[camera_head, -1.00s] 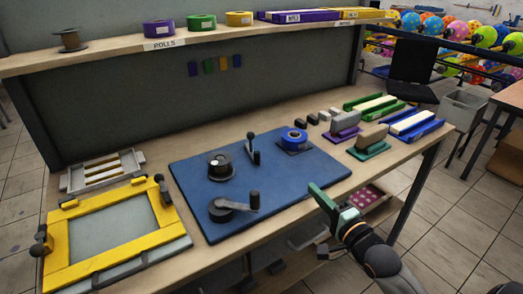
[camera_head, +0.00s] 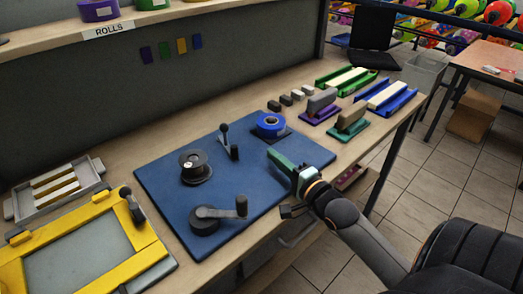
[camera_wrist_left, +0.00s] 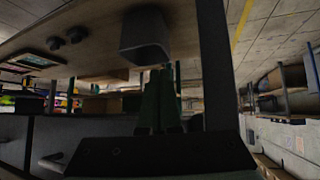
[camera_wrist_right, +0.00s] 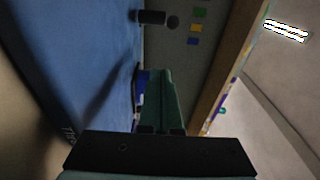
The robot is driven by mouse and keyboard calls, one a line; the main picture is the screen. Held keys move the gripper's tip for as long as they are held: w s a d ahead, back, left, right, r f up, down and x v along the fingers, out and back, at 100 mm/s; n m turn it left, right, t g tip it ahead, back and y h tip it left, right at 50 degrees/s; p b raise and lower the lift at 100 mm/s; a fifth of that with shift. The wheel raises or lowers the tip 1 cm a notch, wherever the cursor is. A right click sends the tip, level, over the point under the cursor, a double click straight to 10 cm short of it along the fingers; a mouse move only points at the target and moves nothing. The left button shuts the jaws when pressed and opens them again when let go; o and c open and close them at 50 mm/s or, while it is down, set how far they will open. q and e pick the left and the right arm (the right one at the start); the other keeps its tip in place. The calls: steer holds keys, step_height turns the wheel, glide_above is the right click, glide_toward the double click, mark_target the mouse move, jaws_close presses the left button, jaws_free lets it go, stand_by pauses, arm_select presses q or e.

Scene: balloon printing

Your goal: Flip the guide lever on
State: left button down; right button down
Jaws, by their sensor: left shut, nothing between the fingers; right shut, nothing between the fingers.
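The guide lever (camera_head: 228,142) is a small black lever with a round knob, standing roughly upright near the back middle of the blue board (camera_head: 165,178). A dark knobbed lever also shows in the right wrist view (camera_wrist_right: 155,18). My right gripper (camera_head: 272,155), with green fingers, is shut and empty. It points over the right part of the board, to the right of the lever and apart from it. My left gripper is out of the head view. In the left wrist view its green fingers (camera_wrist_left: 158,75) are shut with nothing between them.
On the board are a black spool (camera_head: 196,167), a crank (camera_head: 215,218) and a blue tape roll (camera_head: 268,123) behind my right gripper. A yellow frame (camera_head: 60,225) lies at left. Purple and teal stamp blocks and green and blue trays stand at right. A shelf (camera_head: 200,22) overhangs behind.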

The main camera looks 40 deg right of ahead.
glide_toward(226, 137)
steer(key=w+d, duration=0.1)
steer(key=d, duration=0.1)
steer(key=w+d, duration=0.1)
steer(key=w, duration=0.1)
steer(key=w+d, duration=0.1)
steer(key=d, duration=0.1)
steer(key=shift+w+d+r, duration=0.15)
steer(key=shift+d+r, duration=0.15)
steer(key=shift+r, duration=0.05)
steer(key=a, duration=0.1)
steer(key=s+a, duration=0.1)
steer(key=shift+a, duration=0.35)
steer(key=shift+s+a, duration=0.25)
steer(key=shift+a, duration=0.4)
steer(key=shift+p, duration=0.3)
